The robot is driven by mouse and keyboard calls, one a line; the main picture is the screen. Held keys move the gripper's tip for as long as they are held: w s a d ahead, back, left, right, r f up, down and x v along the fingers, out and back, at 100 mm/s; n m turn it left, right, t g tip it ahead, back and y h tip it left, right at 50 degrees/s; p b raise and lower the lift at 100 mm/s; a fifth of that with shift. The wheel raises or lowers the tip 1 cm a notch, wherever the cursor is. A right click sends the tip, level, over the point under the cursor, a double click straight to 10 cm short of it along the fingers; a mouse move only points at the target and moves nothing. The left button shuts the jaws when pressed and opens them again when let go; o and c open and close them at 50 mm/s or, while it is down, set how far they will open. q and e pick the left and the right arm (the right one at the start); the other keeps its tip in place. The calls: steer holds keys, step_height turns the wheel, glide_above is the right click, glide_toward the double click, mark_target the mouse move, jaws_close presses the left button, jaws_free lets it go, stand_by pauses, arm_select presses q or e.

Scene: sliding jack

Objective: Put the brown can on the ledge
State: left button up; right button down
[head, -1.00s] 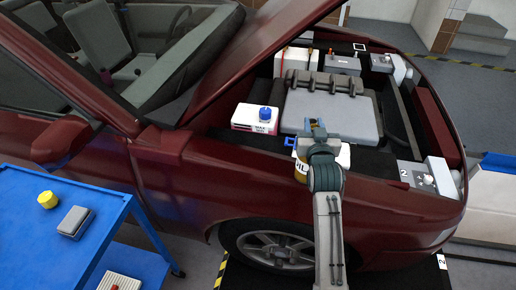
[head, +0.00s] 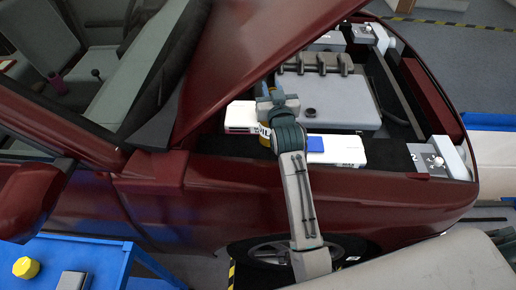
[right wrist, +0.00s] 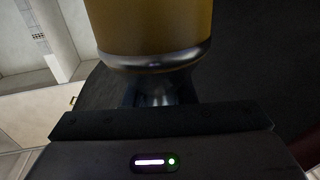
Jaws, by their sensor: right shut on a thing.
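The brown can (head: 264,139) shows only in part in the head view, behind and below my right gripper (head: 268,98). In the right wrist view the can's amber-brown side and shiny metal rim (right wrist: 158,58) fill the top middle. My right gripper is shut on the can and holds it over the near side of the engine bay. The fingertips are mostly hidden. A black ledge (head: 395,153) runs along the near side of the bay. I cannot tell whether the can touches it. My left gripper is not in view.
A white box (head: 238,116) stands left of my gripper, and a white box with a blue top (head: 340,150) stands right of it. A grey engine cover (head: 330,103) lies behind. The raised red hood (head: 250,60) slopes close by. A blue cart (head: 90,252) stands lower left.

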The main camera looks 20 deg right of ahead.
mark_target(264, 131)
step_height(264, 131, down, 5)
steer(key=shift+w+d+r+p, duration=0.1)
steer(key=shift+p, duration=0.3)
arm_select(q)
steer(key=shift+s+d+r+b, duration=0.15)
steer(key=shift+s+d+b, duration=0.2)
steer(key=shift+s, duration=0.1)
arm_select(e)
step_height(264, 131, down, 5)
steer(key=shift+f, duration=0.2)
steer(key=c, duration=1.2)
jaws_free()
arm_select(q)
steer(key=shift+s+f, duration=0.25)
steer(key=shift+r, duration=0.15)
arm_select(e)
steer(key=shift+r, duration=0.1)
